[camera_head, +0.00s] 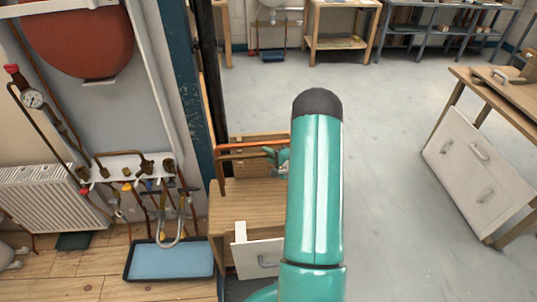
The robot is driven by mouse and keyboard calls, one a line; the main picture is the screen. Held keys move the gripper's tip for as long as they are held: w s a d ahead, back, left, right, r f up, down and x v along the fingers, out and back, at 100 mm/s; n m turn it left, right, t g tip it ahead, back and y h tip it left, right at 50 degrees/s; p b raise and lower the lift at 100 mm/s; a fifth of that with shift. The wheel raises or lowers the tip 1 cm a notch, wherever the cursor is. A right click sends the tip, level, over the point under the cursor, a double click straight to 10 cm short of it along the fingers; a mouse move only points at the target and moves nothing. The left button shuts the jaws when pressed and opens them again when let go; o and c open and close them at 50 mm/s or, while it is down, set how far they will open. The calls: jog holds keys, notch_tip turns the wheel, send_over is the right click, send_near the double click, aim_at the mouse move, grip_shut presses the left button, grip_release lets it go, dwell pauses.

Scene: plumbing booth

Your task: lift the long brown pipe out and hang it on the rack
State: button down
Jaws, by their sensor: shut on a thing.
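A long orange-brown pipe (250,145) lies level above the wooden bench, left of my arm. My gripper (281,158) is at its right end, partly hidden behind my teal arm. The jaws are shut on the pipe, though the contact itself is small and hard to see. A darker brown bar runs just below the pipe and bends down at its left end; I cannot tell whether it is a separate pipe. No rack can be clearly made out.
The wooden bench (245,205) has an open white drawer (258,254) at its front. A dark post stands left of it. A blue tray (170,260) lies under wall piping beside a radiator (48,197). A table (490,100) stands right; the grey floor between is clear.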

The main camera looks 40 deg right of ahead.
jog(key=c, duration=1.2)
grip_release()
jog(key=shift+s, duration=0.1)
jog(key=s+r, duration=0.2)
jog(key=s, duration=1.1)
jog(key=shift+s+d, duration=0.25)
jog(key=shift+r, duration=0.1)
